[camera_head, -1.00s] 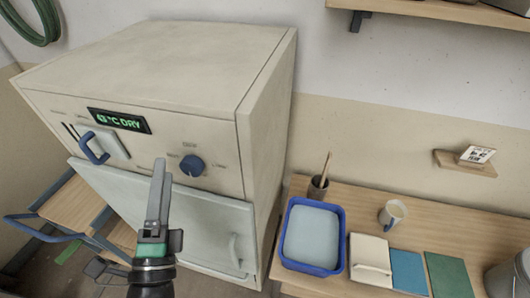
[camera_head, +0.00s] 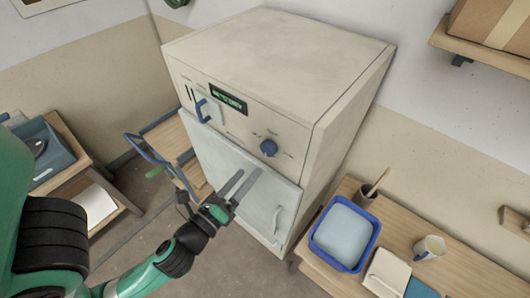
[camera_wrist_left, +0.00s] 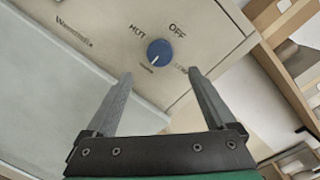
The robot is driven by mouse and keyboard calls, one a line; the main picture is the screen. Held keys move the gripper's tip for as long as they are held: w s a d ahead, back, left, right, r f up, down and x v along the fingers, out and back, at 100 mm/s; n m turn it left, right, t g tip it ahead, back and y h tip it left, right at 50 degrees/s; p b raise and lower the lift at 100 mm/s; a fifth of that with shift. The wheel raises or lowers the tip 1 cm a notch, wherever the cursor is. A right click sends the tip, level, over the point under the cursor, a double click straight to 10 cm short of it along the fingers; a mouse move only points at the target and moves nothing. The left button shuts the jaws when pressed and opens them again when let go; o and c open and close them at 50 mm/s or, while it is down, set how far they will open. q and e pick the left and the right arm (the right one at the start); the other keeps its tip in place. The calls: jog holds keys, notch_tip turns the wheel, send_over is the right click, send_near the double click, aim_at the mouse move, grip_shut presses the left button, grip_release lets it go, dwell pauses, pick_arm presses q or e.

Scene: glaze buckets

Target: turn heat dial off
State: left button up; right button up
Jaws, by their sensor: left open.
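The blue heat dial (camera_head: 269,147) sits on the front panel of the cream kiln cabinet (camera_head: 262,62), right of the green display and the blue lever handle. My left gripper (camera_head: 248,174) is open and empty in front of the cabinet door, below and left of the dial. In the wrist view the dial appears beyond and between the fingertips, not touched. My right gripper is not in view.
The pale door (camera_head: 236,180) has a vertical handle (camera_head: 276,219). A wooden bench at right holds a blue tub (camera_head: 371,254), a brush pot (camera_head: 363,198) and a mug (camera_head: 428,248). A cart with a blue handle (camera_head: 148,148) stands left of the cabinet.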

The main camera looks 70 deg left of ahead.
aim_at(267, 152)
pick_arm(q)
jog(key=p+x, duration=0.3)
jog(key=x, duration=0.5)
jog(key=shift+w+a+r+p, duration=0.1)
jog(key=shift+w+p, duration=0.15)
jog(key=shift+p, duration=0.1)
jog(key=shift+w+a, duration=0.15)
jog(key=shift+w, duration=0.1)
jog(key=c, duration=1.4)
